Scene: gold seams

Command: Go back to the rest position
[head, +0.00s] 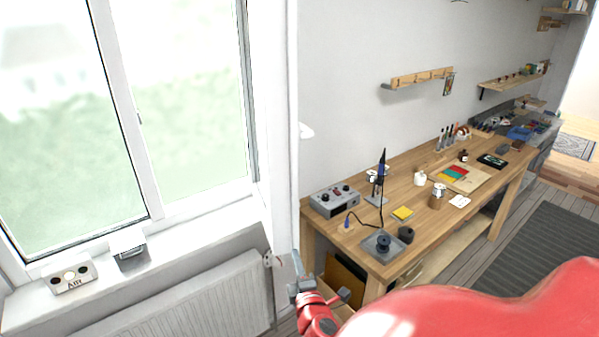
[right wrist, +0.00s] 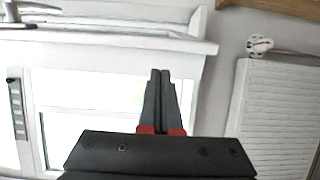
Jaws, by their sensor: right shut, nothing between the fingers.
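My right gripper (head: 298,268) is at the bottom middle of the head view, at the end of my red arm, in front of the gap between the radiator and the workbench. In the right wrist view its two dark fingers (right wrist: 160,75) are together with nothing between them. It touches nothing that I can make out. My left gripper is not in view.
A wooden workbench (head: 333,231) stands right of my right gripper, with a grey control box (head: 334,200) and small tools on it. A window with a white sill (head: 190,239) and radiator (head: 215,303) is at left. Dark matting (head: 545,250) covers open floor at right.

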